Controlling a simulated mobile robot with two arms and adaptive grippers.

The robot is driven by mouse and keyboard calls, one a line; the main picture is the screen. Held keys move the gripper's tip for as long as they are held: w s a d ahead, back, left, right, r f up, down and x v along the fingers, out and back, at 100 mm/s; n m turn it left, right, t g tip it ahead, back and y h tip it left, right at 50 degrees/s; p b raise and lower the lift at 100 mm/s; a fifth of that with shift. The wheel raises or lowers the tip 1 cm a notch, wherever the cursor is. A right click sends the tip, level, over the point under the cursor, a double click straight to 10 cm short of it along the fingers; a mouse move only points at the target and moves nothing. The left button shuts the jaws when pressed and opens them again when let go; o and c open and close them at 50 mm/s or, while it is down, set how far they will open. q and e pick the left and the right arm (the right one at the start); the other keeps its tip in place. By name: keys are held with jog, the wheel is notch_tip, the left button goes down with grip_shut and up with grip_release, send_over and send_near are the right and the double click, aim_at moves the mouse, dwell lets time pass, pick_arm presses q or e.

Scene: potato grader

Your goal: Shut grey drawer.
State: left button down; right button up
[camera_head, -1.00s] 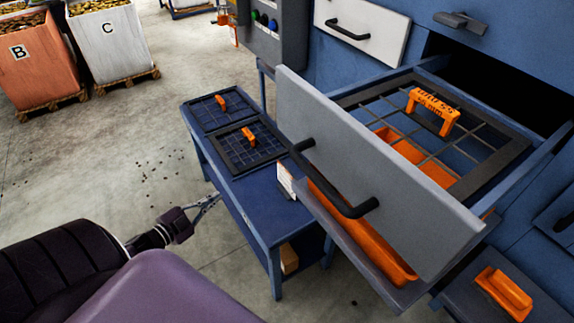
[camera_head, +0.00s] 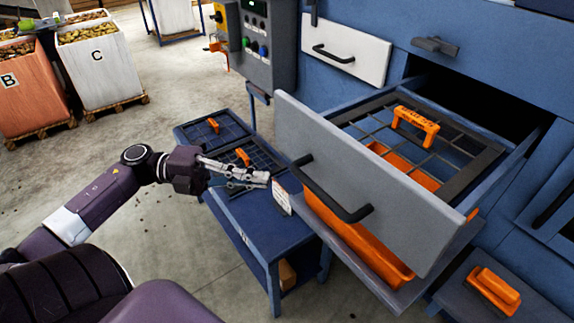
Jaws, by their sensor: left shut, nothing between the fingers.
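The grey drawer (camera_head: 365,195) stands pulled out of the blue machine, its grey front facing me with a black bar handle (camera_head: 330,190). Inside lies a dark mesh screen with an orange handle (camera_head: 414,126); orange shows beneath it. My left gripper (camera_head: 268,178) is shut and empty, to the left of the drawer front and a little short of the handle, above the blue side table. It does not touch the drawer as far as I can tell. My right gripper is not in view.
A white drawer (camera_head: 350,45) above is shut. An orange-handled item (camera_head: 492,292) lies at lower right. Crates B (camera_head: 28,92) and C (camera_head: 105,75) stand far left.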

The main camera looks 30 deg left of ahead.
pick_arm(q)
jog(key=w+d+p, duration=0.2)
jog(key=w+d, duration=0.2)
jog(key=w, duration=0.1)
jog(key=shift+d, duration=0.1)
jog(key=shift+w, duration=0.1)
dwell(0.4)
